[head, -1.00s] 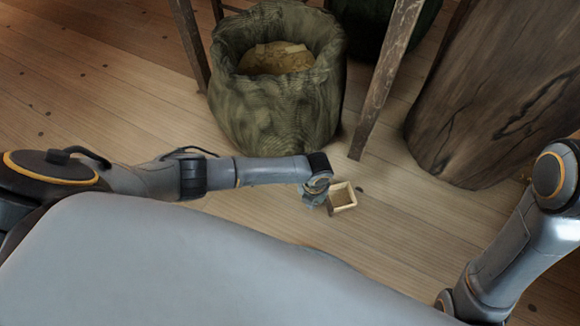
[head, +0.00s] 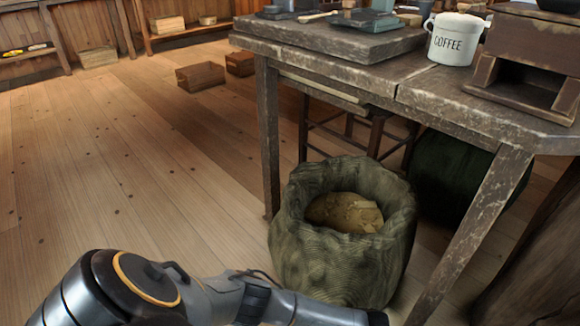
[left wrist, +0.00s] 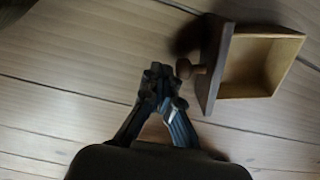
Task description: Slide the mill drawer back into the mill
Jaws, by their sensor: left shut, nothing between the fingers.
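The mill (head: 530,45) is a brown wooden box at the right of the worktable top in the head view. A dark empty opening shows low in its front; its top is cut off by the frame. The mill drawer (left wrist: 228,62), a small open wooden box with a dark front and round knob, lies on the floorboards in the left wrist view, open side up and empty. Its knob points toward my left gripper (left wrist: 158,78), which is shut and empty just left of the knob, apart from it. In the head view the left hand and the drawer are out of frame.
The worktable (head: 340,75) holds a white coffee canister (head: 455,40) left of the mill. A cloth sack (head: 340,250) of shavings stands on the floor by the table legs, near my left arm. Wooden boxes (head: 200,76) sit farther back. Open floor lies at left.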

